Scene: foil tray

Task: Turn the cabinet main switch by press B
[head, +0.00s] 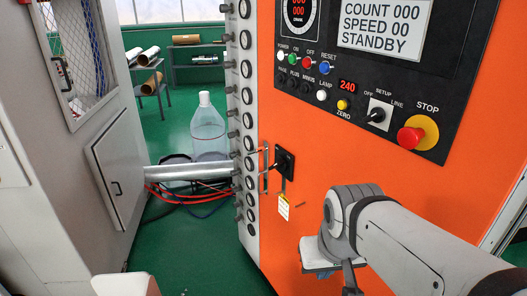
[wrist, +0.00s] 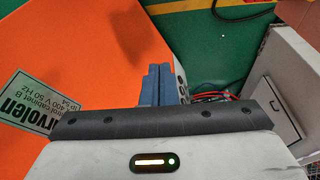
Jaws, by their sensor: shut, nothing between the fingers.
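The main switch (head: 284,162) is a black rotary handle on a dark plate, low on the left part of the orange cabinet (head: 350,140) front in the head view. A tag (head: 284,207) hangs below it. My gripper shows in the wrist view (wrist: 160,70), its blue-grey fingers together and empty beside the orange panel. In the head view it is below and right of the switch, apart from it, partly hidden by my wrist.
Above the switch are a panel with coloured buttons, a selector (head: 377,115) and a red stop button (head: 411,137). Left of the cabinet are a metal bar (head: 190,171), cables (head: 190,192), a large bottle (head: 207,130) and a grey machine (head: 70,190). Green floor (head: 190,260) lies between.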

